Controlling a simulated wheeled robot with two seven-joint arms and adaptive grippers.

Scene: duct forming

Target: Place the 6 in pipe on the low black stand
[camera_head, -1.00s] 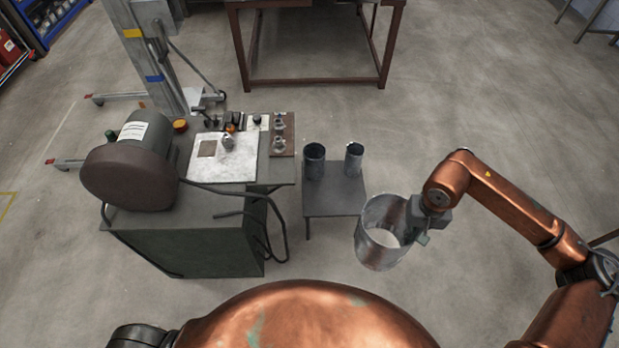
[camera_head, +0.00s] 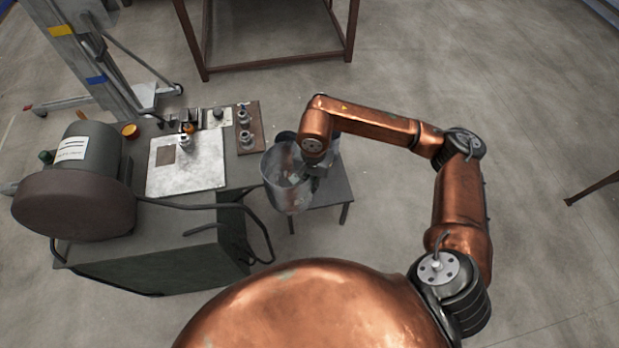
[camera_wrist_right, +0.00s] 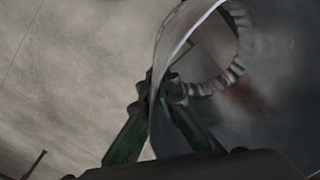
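The large grey metal pipe (camera_head: 284,182) hangs from my right gripper (camera_head: 310,170) in the head view, in front of the low black stand (camera_head: 330,186) and over its left front part. In the right wrist view my right gripper (camera_wrist_right: 163,92) is shut on the rim of the pipe (camera_wrist_right: 178,35), with one finger on each side of its wall. The gap between the pipe's bottom and the stand cannot be judged. The two smaller dark pipes on the stand are mostly hidden behind the pipe and my arm. My left gripper is not in view.
The dark green workbench (camera_head: 150,262) with a motor-like machine (camera_head: 80,185) and a pale plate (camera_head: 187,162) stands close left of the pipe. A brown-framed table (camera_head: 280,55) is at the back.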

